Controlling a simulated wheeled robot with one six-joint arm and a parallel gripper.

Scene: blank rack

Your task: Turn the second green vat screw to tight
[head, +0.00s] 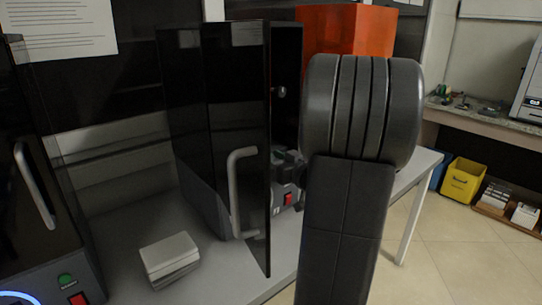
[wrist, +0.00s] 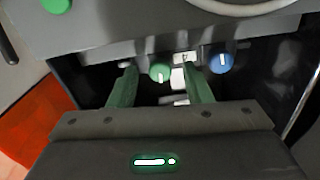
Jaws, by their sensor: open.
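In the wrist view a round green screw (wrist: 160,71) with a short, nearly vertical white mark shows between the two green fingers of my gripper (wrist: 158,75). The fingers are apart, one on each side of the screw, and hold nothing. I cannot tell whether either finger touches it. Another green screw (wrist: 55,5) is partly cut off at the top left of the wrist view. In the head view the screws and my gripper are hidden behind my arm and the dark door.
A blue knob (wrist: 222,62) with a white mark is right of the fingers. The dark machine door (head: 240,130) stands open with a grey handle. A pale box (head: 169,257) lies on the table. An orange cover (head: 345,30) shows behind my arm.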

